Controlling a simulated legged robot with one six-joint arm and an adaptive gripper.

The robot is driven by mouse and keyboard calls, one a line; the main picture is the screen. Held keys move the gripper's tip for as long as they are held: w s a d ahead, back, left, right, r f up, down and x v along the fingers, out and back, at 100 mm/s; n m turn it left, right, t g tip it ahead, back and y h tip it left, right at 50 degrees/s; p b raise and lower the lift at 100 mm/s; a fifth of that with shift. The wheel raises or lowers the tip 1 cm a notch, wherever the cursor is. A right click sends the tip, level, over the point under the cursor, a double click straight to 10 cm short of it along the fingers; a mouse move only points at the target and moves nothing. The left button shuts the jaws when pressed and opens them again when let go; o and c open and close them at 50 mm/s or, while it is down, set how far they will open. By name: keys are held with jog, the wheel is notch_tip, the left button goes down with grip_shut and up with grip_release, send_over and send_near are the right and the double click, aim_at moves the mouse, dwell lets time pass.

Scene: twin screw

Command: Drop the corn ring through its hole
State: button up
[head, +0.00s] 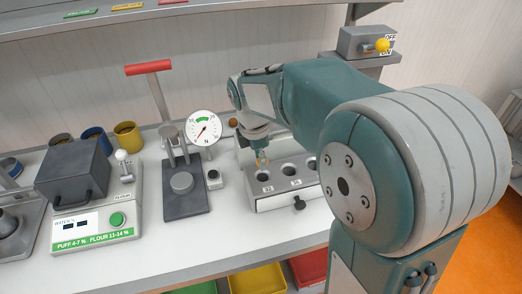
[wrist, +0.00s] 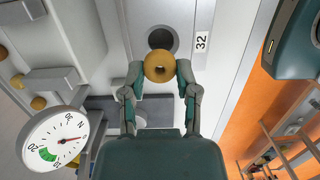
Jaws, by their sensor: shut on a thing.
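In the head view my gripper (head: 262,157) points down over the left end of the grey holed block (head: 285,200). The ring's height above the block is hard to tell. Other holes (head: 288,170) lie to the right, partly hidden by my arm.
A dial gauge (head: 204,130) stands left of the block, beside a press with a red handle (head: 148,68). A dark-lidded meter (head: 75,172) is further left. A switch box with a yellow knob (head: 382,45) is at back right. Yellow (head: 258,279) and red bins sit below the bench's front edge.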

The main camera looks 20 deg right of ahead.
jog(key=shift+f, duration=1.95)
dwell(0.3)
jog(key=o, duration=0.8)
jog(key=shift+c, duration=0.2)
jog(key=shift+o, duration=1.3)
jog(key=shift+r, duration=3.5)
